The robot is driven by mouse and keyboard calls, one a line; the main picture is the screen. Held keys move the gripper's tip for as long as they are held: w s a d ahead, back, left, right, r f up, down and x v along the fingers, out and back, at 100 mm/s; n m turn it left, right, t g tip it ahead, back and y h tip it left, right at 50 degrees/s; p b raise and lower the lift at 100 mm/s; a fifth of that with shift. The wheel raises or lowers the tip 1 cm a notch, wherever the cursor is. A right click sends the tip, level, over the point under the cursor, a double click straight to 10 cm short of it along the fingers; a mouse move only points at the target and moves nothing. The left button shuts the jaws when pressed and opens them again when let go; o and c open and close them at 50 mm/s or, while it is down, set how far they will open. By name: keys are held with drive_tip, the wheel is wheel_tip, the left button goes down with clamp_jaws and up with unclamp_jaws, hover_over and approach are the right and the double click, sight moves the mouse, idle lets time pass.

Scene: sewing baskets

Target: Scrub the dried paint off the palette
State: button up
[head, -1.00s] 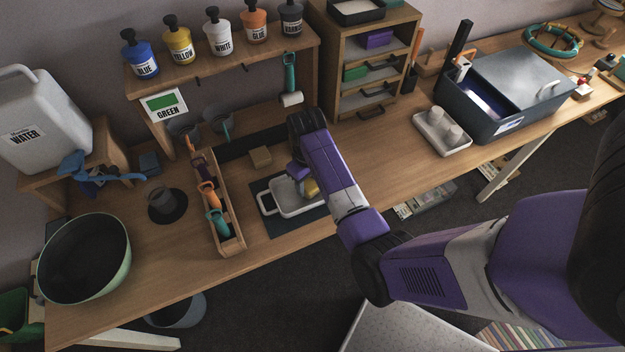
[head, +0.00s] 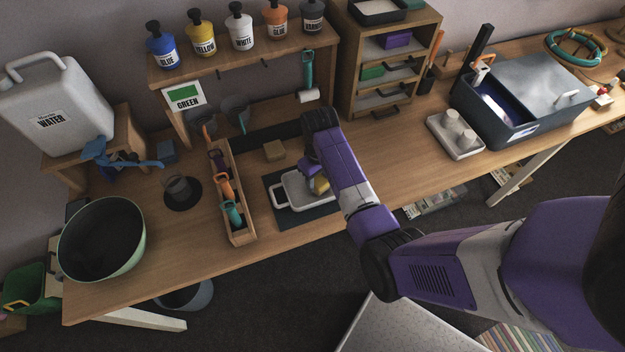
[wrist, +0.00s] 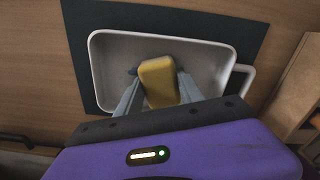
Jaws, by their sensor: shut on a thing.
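The palette (head: 291,191) is a shallow white tray with a handle loop, lying on a dark mat on the workbench. It fills much of the wrist view (wrist: 105,62), and its visible floor looks plain grey-white; I cannot make out any paint. My gripper (wrist: 152,88) is shut on a yellow sponge-like block (wrist: 158,80), held over or in the tray. Whether the block touches the tray floor I cannot tell. In the head view my arm hides the right part of the tray, and the yellow block (head: 320,186) shows only partly beside my wrist.
A wooden caddy (head: 241,236) with handled tools stands left of the tray. A shelf with paint bottles (head: 201,40) and a drawer unit (head: 349,88) stand at the back. Bare bench lies to the right (head: 400,150).

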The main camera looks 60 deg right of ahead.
drive_tip(key=shift+s+d, duration=0.5)
drive_tip(key=shift+d, duration=0.25)
drive_tip(key=shift+s+d, duration=0.45)
drive_tip(key=shift+d, duration=0.35)
drive_tip(key=shift+s+d, duration=0.5)
drive_tip(key=shift+d, duration=0.25)
drive_tip(key=shift+s+d+f, duration=0.1)
drive_tip(key=shift+s+f, duration=0.05)
drive_tip(key=shift+f, duration=0.05)
drive_tip(key=shift+w+a, duration=0.5)
drive_tip(key=shift+a, duration=0.25)
drive_tip(key=shift+w+a, duration=0.45)
drive_tip(key=shift+a, duration=0.25)
drive_tip(key=shift+w+a+r, duration=0.1)
drive_tip(key=shift+w+a, duration=0.6)
drive_tip(key=shift+a, duration=0.25)
drive_tip(key=shift+w+a+r, duration=0.1)
drive_tip(key=shift+w+a, duration=0.55)
drive_tip(key=shift+a, duration=0.3)
drive_tip(key=shift+r, duration=3)
